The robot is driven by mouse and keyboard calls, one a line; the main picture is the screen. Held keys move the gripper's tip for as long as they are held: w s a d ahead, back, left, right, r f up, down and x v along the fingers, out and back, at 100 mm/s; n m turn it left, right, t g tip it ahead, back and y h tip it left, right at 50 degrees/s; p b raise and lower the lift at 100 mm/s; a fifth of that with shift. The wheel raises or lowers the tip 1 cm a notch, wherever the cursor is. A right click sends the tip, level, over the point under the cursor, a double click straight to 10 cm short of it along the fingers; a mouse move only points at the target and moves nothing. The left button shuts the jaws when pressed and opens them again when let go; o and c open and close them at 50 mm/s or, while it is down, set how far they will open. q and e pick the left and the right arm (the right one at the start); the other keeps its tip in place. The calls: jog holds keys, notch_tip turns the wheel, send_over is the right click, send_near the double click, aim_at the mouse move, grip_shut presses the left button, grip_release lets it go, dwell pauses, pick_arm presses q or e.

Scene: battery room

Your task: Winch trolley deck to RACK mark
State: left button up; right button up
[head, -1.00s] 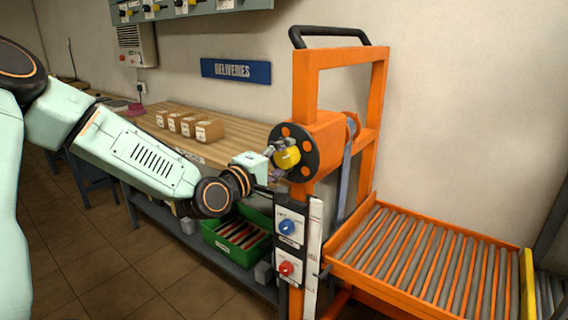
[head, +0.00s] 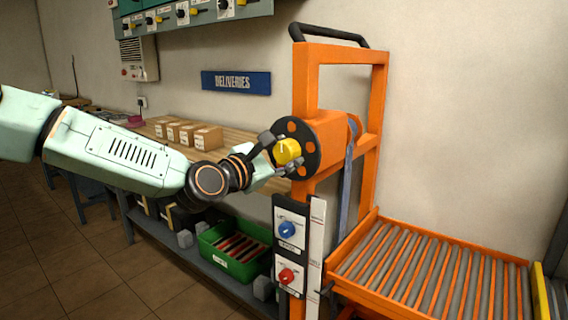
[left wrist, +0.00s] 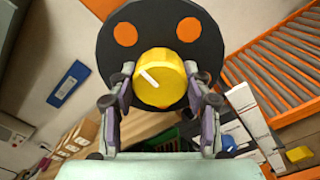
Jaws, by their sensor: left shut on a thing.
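The orange winch trolley (head: 381,90) stands against the wall with its roller deck (head: 430,262) low at the right. A dark winch disc with orange spots (head: 310,158) carries a yellow knob (head: 287,151). My left gripper (head: 279,153) is at the knob, and in the left wrist view its fingers (left wrist: 160,100) sit on both sides of the yellow knob (left wrist: 158,80), shut on it. A white line marks the knob's face. A grey strap (head: 348,185) runs down from the winch. A white scale strip (head: 315,245) is on the post; its lettering is too small to read. My right gripper is out of view.
A panel with a blue knob (head: 287,229) and a red knob (head: 286,276) is on the post below the winch. A wooden bench (head: 223,158) with several boxes (head: 207,138) stands behind my arm. A green crate (head: 215,254) sits on the shelf below.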

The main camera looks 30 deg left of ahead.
pick_arm(q)
jog(key=n+b, duration=0.1)
jog(key=n, duration=0.1)
jog(key=shift+f+n+b, duration=0.2)
jog(key=shift+n+b, duration=0.2)
jog(key=n+b, duration=0.1)
jog(key=n, duration=0.1)
jog(key=shift+n, duration=0.4)
jog(key=shift+r+n+b, duration=0.1)
jog(key=shift+n+b, duration=0.3)
jog(key=shift+n, duration=2.3)
jog(key=o, duration=1.1)
jog(key=shift+o, duration=0.2)
